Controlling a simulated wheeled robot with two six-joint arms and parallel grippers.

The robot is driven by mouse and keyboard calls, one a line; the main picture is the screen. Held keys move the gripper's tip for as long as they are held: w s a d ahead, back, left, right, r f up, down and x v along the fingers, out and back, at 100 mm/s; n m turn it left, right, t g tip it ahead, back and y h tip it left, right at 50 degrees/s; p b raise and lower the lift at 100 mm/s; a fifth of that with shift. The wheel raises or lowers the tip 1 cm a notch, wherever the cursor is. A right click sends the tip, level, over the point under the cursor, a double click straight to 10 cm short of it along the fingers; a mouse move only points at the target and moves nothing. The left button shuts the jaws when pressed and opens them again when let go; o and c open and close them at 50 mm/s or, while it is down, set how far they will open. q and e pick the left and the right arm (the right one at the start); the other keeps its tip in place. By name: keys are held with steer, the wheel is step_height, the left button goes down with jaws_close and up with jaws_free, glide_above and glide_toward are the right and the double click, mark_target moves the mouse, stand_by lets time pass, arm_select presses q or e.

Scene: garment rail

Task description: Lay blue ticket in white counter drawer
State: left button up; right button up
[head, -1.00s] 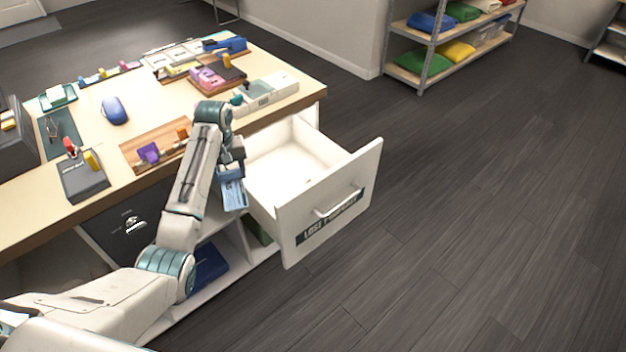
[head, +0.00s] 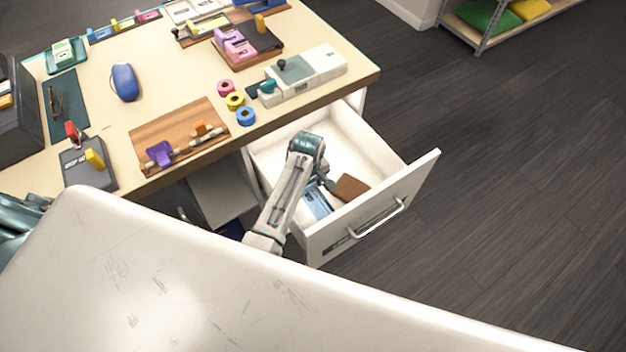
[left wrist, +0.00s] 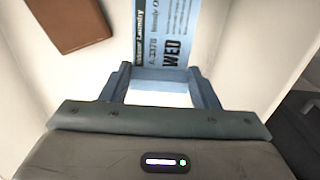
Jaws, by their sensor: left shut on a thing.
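The white counter drawer (head: 376,140) stands pulled out below the counter, its front panel and handle facing the lower right. My left gripper (head: 324,186) reaches down inside it. It is shut on the blue ticket (head: 317,203), which is over the drawer's floor near the front panel. In the left wrist view the ticket (left wrist: 162,35) shows dark print and extends beyond the fingertips (left wrist: 160,78). I cannot tell whether the ticket touches the floor. My right gripper is out of view.
A brown wallet-like item (head: 350,187) lies in the drawer beside the ticket; it also shows in the left wrist view (left wrist: 70,22). The counter (head: 190,88) holds tape rolls, a blue mouse (head: 124,82) and several trays. Floor to the right is clear.

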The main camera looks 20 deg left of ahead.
mark_target(309, 191)
arm_select(q)
step_height(309, 191, down, 3)
steer(key=shift+r, duration=0.15)
steer(key=shift+f, duration=0.35)
step_height(309, 191, down, 3)
steer(key=shift+f, duration=0.55)
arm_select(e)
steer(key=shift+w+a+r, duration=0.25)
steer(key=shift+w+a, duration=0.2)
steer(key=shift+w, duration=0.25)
arm_select(q)
steer(key=o, duration=1)
steer(key=shift+c, duration=0.2)
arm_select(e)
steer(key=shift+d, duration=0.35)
